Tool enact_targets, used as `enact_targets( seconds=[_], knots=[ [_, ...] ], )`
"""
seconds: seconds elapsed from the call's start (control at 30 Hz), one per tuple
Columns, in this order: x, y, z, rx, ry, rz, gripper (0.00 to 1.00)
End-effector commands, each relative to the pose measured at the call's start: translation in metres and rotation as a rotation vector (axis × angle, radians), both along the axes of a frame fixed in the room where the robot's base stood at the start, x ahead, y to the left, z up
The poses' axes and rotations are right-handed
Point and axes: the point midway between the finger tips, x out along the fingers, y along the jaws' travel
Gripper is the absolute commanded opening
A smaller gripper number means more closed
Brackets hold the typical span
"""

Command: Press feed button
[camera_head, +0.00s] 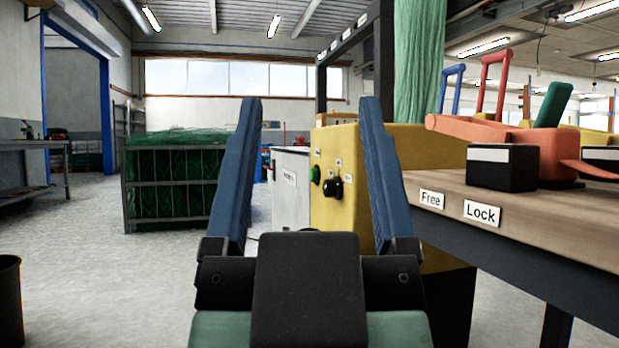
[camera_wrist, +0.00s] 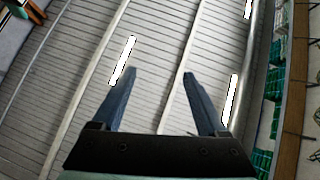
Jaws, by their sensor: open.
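A yellow machine (camera_head: 418,160) stands ahead in the head view. Its front panel carries a green button (camera_head: 315,175) and a black knob (camera_head: 332,188) to the right of it. Small labels sit above them, too small to read, so I cannot tell which control is the feed button. My gripper (camera_head: 310,105) points up in front of the machine, with its blue fingers spread and nothing between them. The panel shows between the fingers, apart from them. In the wrist view my gripper (camera_wrist: 158,75) is open against the ceiling; neither the button nor the machine shows there.
A wooden bench (camera_head: 530,215) with "Free" and "Lock" labels and red-handled tools stands close on the right. A metal cage (camera_head: 170,185) of green netting stands left of the machine. A dark bin (camera_head: 10,305) is at the lower left.

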Motion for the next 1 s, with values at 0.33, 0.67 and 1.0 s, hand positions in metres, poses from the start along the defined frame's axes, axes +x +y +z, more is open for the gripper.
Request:
enact_targets(
  seconds=[0.33,0.67,1.0],
  knots=[
    [0.0001,0.0000,-0.0005,0.000,0.000,0.000,0.42],
    [0.0002,0.0000,-0.0004,0.000,0.000,0.000,0.00],
    [0.0002,0.0000,-0.0004,0.000,0.000,0.000,0.00]
  ],
)
